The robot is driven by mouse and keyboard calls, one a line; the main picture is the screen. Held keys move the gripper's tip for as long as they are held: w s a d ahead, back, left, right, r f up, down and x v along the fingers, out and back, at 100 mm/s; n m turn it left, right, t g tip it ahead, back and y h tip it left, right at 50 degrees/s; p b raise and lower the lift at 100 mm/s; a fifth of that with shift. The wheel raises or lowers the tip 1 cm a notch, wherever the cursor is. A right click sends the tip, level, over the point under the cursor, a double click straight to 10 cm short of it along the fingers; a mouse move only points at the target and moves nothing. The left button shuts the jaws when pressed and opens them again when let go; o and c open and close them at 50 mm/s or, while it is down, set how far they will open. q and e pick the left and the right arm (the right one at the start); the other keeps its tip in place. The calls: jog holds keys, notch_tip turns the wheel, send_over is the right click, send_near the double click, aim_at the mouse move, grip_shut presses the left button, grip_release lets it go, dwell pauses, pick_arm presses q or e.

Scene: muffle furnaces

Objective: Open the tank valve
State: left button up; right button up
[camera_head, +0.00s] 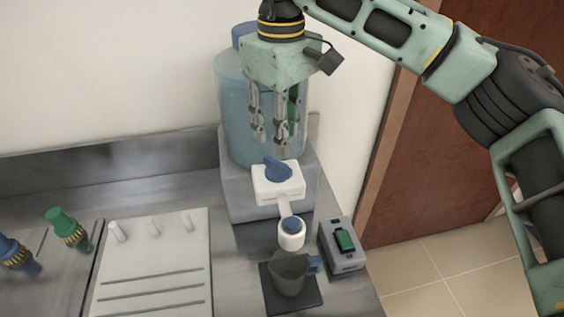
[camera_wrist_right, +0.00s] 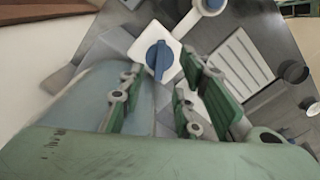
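The tank (camera_head: 232,110) is a translucent blue cylinder with a blue cap, standing on a grey base. In front of it is a white valve block (camera_head: 290,190) with a blue handle (camera_head: 278,170) on top. A white arm leads from the block to a round spout with a blue top (camera_head: 291,226). My right gripper (camera_head: 270,146) points down in front of the tank, above and behind the blue handle. In the right wrist view the handle (camera_wrist_right: 158,62) shows just beyond the parted, empty fingers (camera_wrist_right: 163,76), with no clear contact. My left gripper is not in view.
A grey jug with a blue handle (camera_head: 290,276) stands on a dark pad below the spout. A grey box with a green switch (camera_head: 344,240) is to its right. A white panel (camera_head: 150,262) and green (camera_head: 64,226) and blue (camera_head: 14,250) fittings lie left.

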aim_at(281, 165)
jog(key=shift+f, duration=0.55)
notch_tip(281, 165, down, 5)
jog(key=shift+f+p, duration=0.1)
jog(key=shift+p, duration=0.85)
jog(key=shift+f, duration=0.75)
grip_shut()
